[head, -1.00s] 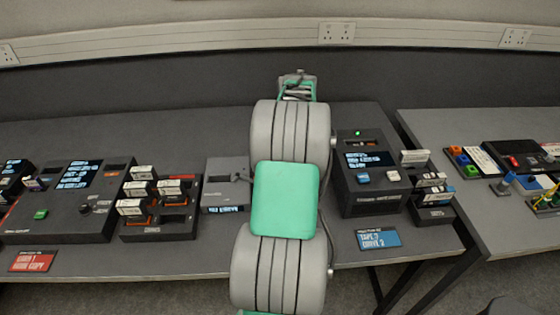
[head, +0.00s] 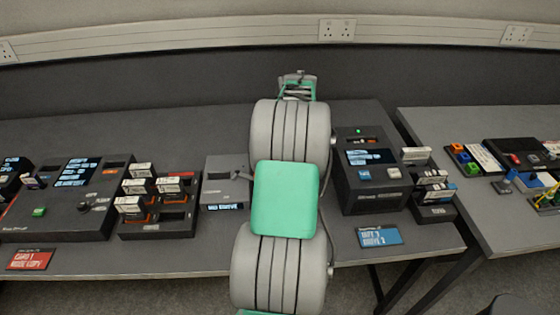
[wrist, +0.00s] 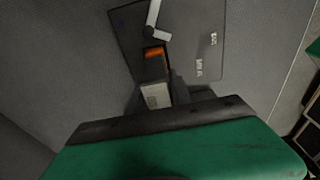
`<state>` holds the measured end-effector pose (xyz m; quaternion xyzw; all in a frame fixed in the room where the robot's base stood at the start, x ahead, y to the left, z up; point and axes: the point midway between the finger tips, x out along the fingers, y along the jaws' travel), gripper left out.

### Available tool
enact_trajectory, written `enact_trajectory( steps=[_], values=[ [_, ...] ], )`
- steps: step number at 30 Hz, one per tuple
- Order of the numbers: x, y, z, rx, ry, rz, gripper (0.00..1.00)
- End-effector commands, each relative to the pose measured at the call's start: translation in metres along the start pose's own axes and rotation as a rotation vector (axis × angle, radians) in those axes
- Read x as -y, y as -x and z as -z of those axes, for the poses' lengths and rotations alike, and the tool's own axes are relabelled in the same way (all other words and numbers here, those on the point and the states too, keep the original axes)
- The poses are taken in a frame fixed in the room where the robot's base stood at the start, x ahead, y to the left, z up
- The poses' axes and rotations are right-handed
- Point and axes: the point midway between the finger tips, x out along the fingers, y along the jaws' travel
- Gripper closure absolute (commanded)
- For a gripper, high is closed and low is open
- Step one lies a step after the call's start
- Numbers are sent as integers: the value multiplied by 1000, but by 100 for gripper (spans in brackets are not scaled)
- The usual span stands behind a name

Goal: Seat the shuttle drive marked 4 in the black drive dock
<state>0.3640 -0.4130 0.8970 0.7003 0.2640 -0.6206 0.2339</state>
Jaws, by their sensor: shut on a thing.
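In the wrist view my gripper (wrist: 168,92) is shut on a dark shuttle drive (wrist: 155,70) with an orange end and a white label. Its number is not readable. The drive's orange end lies over or against the dark drive dock (wrist: 200,30), beside a pale lever (wrist: 152,20). I cannot tell whether it is above the dock or touching it. In the head view the dock (head: 217,165) is a low box left of my arm, its small front display lit. My arm hides its right side. The gripper's jaws and the held drive are hidden there.
Left of the dock stands a black rack (head: 175,222) with several white-labelled drives, then a console (head: 70,200) with a screen. On the right are a black machine (head: 370,170) and another drive rack (head: 435,205). A second table (head: 490,225) stands beyond a gap.

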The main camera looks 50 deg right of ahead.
Motion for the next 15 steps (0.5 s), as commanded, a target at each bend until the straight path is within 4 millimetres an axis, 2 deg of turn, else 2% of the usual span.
enact_trajectory(
  steps=[15],
  values=[
    [0, -9, -1, 0, 0, -2, 100]
  ],
)
